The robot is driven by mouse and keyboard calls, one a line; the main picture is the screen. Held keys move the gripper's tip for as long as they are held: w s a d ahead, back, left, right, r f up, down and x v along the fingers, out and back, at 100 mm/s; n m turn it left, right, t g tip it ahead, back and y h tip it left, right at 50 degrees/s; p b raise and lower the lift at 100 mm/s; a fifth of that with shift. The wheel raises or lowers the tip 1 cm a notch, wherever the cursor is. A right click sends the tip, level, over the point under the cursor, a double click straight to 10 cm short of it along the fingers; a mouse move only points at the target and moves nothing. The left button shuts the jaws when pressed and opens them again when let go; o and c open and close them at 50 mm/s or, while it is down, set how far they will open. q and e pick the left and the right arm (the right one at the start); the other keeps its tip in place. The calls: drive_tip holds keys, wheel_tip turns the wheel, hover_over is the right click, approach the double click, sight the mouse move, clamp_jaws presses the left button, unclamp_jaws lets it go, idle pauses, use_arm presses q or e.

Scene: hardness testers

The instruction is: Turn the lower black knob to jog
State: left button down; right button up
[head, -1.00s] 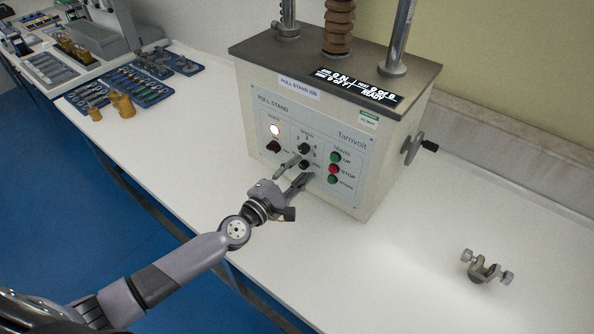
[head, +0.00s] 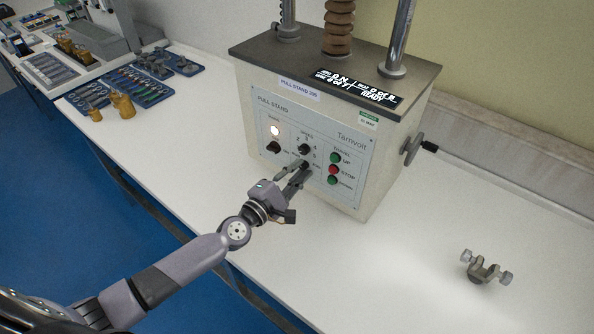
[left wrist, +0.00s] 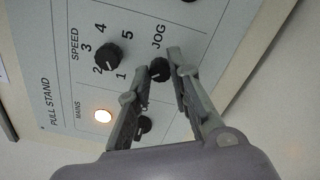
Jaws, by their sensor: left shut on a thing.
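The lower black knob (head: 305,164) is on the front panel of the pull stand (head: 345,150), below the speed knob (head: 304,148). In the left wrist view the lower knob (left wrist: 160,69) sits between my fingertips, beside the word JOG. My left gripper (head: 297,168) is shut on this knob, and it also shows in the left wrist view (left wrist: 159,64). The fingers partly cover the knob in the head view, and its pointer is too small to read. My right gripper is not in view.
The lit mains lamp (head: 274,130) and the mains knob (head: 273,147) are left of the speed knob. Green and red travel buttons (head: 334,170) are close on the right. A metal clamp (head: 485,268) lies on the white bench (head: 400,270), which is otherwise clear at the right front.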

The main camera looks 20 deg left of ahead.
use_arm(q)
drive_tip(key=m+p, duration=0.1)
drive_tip(key=m, duration=0.3)
drive_tip(key=m+p, duration=0.1)
drive_tip(key=m, duration=0.3)
drive_tip(key=shift+f+m, duration=0.15)
drive_tip(key=shift+m, duration=0.15)
drive_tip(key=m+p, duration=0.1)
drive_tip(key=m, duration=0.3)
drive_tip(key=shift+m, duration=0.3)
drive_tip(key=shift+f+m+p, duration=0.1)
drive_tip(key=shift+m+p, duration=0.3)
drive_tip(key=shift+m, duration=1.5)
drive_tip(key=c, duration=1.5)
unclamp_jaws()
drive_tip(key=shift+o, duration=0.2)
